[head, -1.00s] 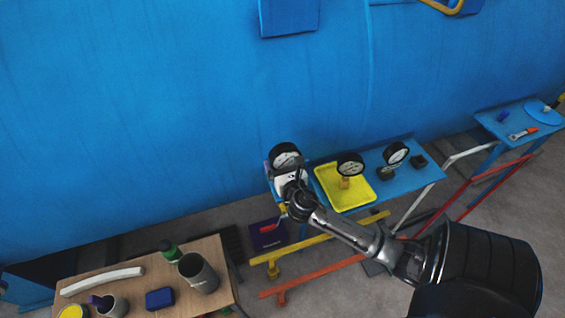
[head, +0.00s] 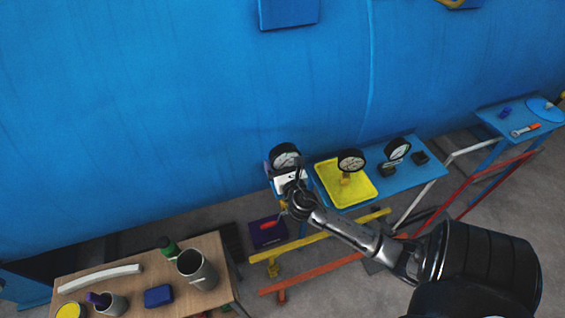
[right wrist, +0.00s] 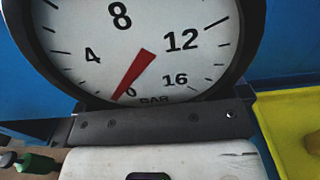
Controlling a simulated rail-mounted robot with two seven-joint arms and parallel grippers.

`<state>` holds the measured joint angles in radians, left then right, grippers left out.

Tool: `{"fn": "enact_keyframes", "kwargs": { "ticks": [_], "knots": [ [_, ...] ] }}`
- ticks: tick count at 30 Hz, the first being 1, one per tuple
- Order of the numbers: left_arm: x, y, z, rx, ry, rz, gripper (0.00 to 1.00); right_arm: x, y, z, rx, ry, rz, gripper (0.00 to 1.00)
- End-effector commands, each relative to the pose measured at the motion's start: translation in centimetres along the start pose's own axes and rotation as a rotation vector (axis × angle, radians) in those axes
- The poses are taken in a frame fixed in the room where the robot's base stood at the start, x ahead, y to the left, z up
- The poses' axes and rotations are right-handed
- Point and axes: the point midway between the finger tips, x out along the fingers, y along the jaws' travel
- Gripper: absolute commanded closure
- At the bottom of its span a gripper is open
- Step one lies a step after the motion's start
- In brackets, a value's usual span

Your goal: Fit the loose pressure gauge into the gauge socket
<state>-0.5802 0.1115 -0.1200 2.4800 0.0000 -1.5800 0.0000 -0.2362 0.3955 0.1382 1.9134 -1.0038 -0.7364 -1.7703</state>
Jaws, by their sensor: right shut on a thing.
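My right gripper (head: 290,180) is shut on a round black-rimmed pressure gauge (head: 285,156) at the left end of the blue shelf. In the right wrist view this gauge's white dial (right wrist: 150,45) fills the top, with a red needle near 0, right behind the gripper. Its stem is hidden by the gripper. A second gauge (head: 351,160) stands on a brass-coloured fitting (head: 346,179) in the yellow tray. A third gauge (head: 398,149) stands at a black block (head: 387,170) on the shelf. I cannot tell which part is the gauge socket. My left gripper is out of view.
The yellow tray (head: 357,198) lies on the blue shelf (head: 425,174), beside a small black block (head: 420,158). The big blue vessel wall (head: 180,100) rises behind. A wooden table (head: 213,246) with a grey cup (head: 197,270) stands at lower left. Yellow and orange rails run below.

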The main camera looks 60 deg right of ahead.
Motion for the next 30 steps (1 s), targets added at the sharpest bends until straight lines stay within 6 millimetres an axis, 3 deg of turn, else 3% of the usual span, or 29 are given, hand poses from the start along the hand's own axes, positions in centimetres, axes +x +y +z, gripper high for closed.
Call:
{"fn": "enact_keyframes", "kwargs": {
  "ticks": [16,30],
  "knots": [
    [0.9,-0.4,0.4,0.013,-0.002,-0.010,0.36,0.0,0.0,-1.2,0.002,-0.002,0.000,0.46],
    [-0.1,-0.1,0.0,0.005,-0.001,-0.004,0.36,0.0,0.0,-0.4,0.001,-0.002,0.000,0.46]
  ]
}}
